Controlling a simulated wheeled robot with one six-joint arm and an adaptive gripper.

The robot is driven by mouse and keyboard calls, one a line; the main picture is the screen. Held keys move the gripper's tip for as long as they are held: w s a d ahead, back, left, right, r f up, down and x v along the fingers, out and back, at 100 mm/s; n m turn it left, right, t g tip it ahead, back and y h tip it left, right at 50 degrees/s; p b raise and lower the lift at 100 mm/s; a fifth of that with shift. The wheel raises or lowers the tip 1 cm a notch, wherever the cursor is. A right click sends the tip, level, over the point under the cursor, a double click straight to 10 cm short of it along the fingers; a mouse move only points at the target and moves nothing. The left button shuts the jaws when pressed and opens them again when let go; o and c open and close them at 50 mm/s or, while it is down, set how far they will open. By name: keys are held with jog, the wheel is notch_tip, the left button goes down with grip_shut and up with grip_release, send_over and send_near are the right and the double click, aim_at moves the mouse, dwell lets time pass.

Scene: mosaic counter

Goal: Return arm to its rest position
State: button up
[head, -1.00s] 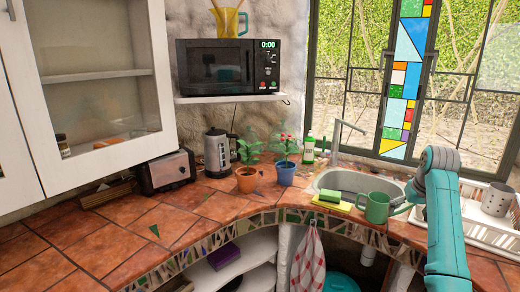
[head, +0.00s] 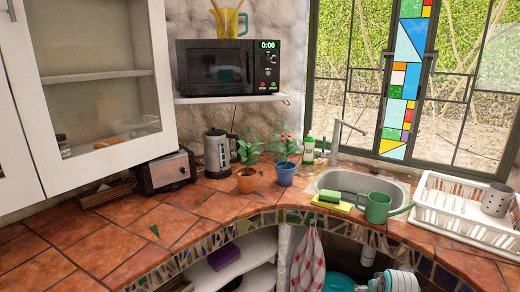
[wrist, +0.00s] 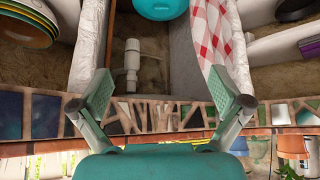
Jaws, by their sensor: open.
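In the wrist view my gripper (wrist: 166,92) is open, its two green fingers spread wide with nothing between them. It faces the mosaic counter edge (wrist: 165,118) and the open space under the counter. That view looks upside down, with the counter edge low in the picture. In the head view only a small teal and pale part of my arm (head: 396,282) shows at the bottom right, below the counter front. The gripper fingers cannot be made out there.
A green watering can (head: 377,207) stands near the counter edge beside the sink (head: 350,182) and a sponge (head: 330,195). A white dish rack (head: 450,222) is at right. A checked towel (head: 308,258) hangs below the counter. Two potted plants stand further back.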

jog(key=s+a+f+t, duration=0.1)
jog(key=s+a+f, duration=0.3)
jog(key=s+f, duration=0.25)
jog(key=s+a+f+t, duration=0.1)
jog(key=s+a+f, duration=0.35)
jog(key=s, duration=0.35)
jog(key=s+a+f+t, duration=0.1)
jog(key=s+a, duration=0.1)
jog(key=s, duration=0.7)
jog(key=s+a+f+t, duration=0.1)
jog(key=s+a, duration=0.2)
jog(key=s, duration=0.5)
jog(key=s+a+r+n+t, duration=0.1)
jog(key=s+a+r+t, duration=0.1)
jog(key=s+r, duration=0.8)
jog(key=s+a+r+t+y, duration=0.1)
jog(key=s+a+r+t, duration=0.1)
jog(key=s+r, duration=0.9)
jog(key=s, duration=0.5)
jog(key=shift+s+a+n, duration=0.15)
jog(key=shift+a+n, duration=0.2)
jog(key=shift+n, duration=0.05)
